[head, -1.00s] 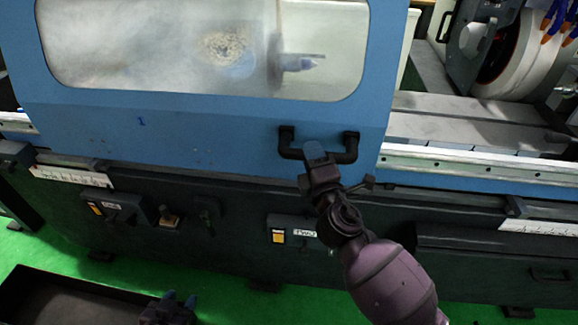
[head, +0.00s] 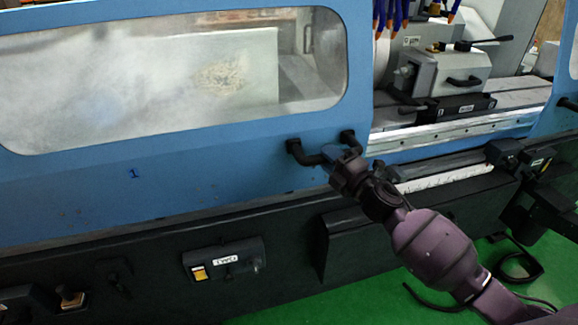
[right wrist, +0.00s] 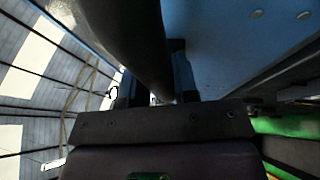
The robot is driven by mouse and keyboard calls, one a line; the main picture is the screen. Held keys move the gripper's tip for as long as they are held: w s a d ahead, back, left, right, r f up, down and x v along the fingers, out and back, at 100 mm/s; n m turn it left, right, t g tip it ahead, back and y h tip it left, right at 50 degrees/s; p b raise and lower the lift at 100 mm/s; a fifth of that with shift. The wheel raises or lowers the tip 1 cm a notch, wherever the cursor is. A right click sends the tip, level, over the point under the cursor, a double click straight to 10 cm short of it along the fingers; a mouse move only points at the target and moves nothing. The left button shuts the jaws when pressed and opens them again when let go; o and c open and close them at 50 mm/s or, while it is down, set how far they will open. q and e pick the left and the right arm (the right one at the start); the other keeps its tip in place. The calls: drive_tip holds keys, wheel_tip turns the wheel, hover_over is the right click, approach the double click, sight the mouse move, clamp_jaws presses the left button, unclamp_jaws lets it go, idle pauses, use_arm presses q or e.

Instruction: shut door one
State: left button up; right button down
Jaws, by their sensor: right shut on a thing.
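Door one (head: 165,165) is a blue sliding panel with a wide cloudy window and a small "1" on it, in the head view. Its black bar handle (head: 310,158) is at the door's lower right. My right gripper (head: 340,160) is shut on the handle bar, with the arm coming up from the lower right. In the right wrist view the dark bar (right wrist: 148,50) runs up between the fingers, close to the blue panel (right wrist: 225,40). An opening shows right of the door's edge. My left gripper is not in view.
Right of the door, the opening shows a grey machine head (head: 450,75) above a pale rail (head: 460,130). Another blue panel (head: 562,85) stands at the far right. A dark base with a switch box (head: 223,260) runs below. Green floor (head: 380,300) shows at the bottom.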

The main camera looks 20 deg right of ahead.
sight(364, 151)
drive_tip(key=d+b, duration=0.1)
drive_tip(key=d, duration=0.6)
drive_tip(key=shift+s+d, duration=0.1)
drive_tip(key=shift+d, duration=0.3)
drive_tip(key=shift+d+r, duration=0.1)
drive_tip(key=shift+d, duration=0.7)
drive_tip(key=shift+r, duration=0.1)
drive_tip(key=c, duration=1.2)
unclamp_jaws()
drive_tip(key=shift+d, duration=0.1)
drive_tip(key=o, duration=0.3)
drive_tip(key=shift+d, duration=0.1)
drive_tip(key=shift+f, duration=0.2)
